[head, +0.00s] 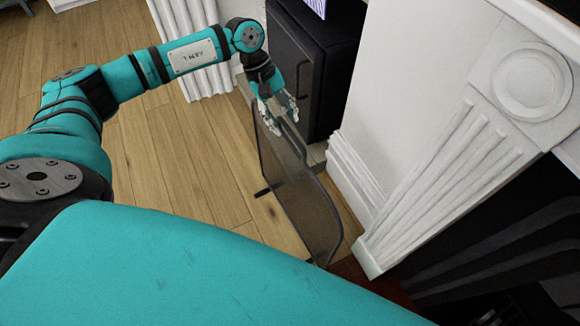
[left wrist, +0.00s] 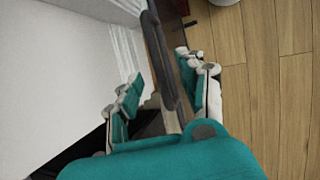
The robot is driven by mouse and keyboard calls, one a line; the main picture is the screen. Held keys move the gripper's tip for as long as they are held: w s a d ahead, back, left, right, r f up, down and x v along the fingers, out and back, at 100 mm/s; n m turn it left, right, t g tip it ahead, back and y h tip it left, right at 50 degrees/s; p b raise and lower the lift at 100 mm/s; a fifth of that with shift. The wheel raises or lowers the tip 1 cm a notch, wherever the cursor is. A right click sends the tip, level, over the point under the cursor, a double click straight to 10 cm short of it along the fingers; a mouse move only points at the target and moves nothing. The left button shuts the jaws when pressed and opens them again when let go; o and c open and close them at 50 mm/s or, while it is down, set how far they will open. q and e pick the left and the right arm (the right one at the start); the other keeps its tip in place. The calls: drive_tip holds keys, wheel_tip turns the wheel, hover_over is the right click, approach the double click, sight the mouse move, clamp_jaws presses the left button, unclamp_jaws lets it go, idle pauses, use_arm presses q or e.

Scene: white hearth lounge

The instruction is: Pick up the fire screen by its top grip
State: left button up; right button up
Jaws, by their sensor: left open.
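The fire screen (head: 303,205), a grey see-through mesh panel with a thin dark frame, stands upright on the wood floor beside the fireplace. My left gripper (head: 281,115) is at the top edge of the screen, near its far end. In the left wrist view, its fingers are spread to either side of a dark bar (left wrist: 163,62), which looks like the screen's top grip. I see a gap between the bar and the right finger; contact with the left finger is unclear. The gripper partly hides the grip in the head view. My right gripper is out of view.
A white fireplace surround (head: 440,170) stands close to the right of the screen. A black cabinet (head: 312,65) is just behind my left gripper. Wood floor (head: 185,165) left of the screen is clear.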

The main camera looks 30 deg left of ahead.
sight(289, 130)
use_arm(q)
drive_tip(key=x, duration=0.5)
drive_tip(key=shift+w+d+r, duration=0.1)
drive_tip(key=shift+d, duration=0.05)
clamp_jaws()
